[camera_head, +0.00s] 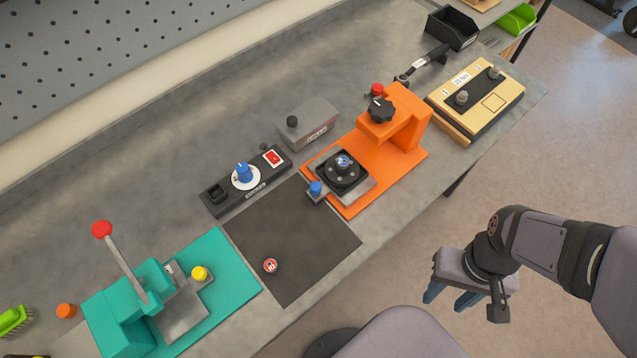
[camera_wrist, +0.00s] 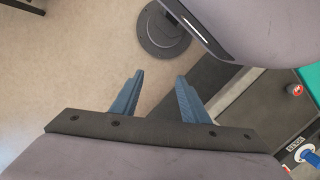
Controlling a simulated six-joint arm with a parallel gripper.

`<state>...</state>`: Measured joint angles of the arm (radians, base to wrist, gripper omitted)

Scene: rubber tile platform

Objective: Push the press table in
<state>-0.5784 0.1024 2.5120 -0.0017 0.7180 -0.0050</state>
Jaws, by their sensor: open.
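Two press-like machines stand on the grey bench in the head view. The orange press (camera_head: 400,126) has a black star knob on its head. Its grey sliding table (camera_head: 357,190) carries a black round fixture (camera_head: 343,172) and a blue knob (camera_head: 316,188), and sits out in front of the head. The teal press (camera_head: 127,308) has a red-balled lever and a silver plate (camera_head: 184,318) with a yellow knob (camera_head: 200,273). I cannot tell which table is meant. My gripper (camera_head: 449,297) is open and empty, off the bench over the floor; its fingers (camera_wrist: 160,79) also show in the wrist view.
A dark mat (camera_head: 305,245) with a small red round piece (camera_head: 270,265) lies between the presses. A control box with a blue dial (camera_head: 243,175), a grey box (camera_head: 309,126) and a tan box (camera_head: 478,98) stand behind or beside them. Floor surrounds my gripper.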

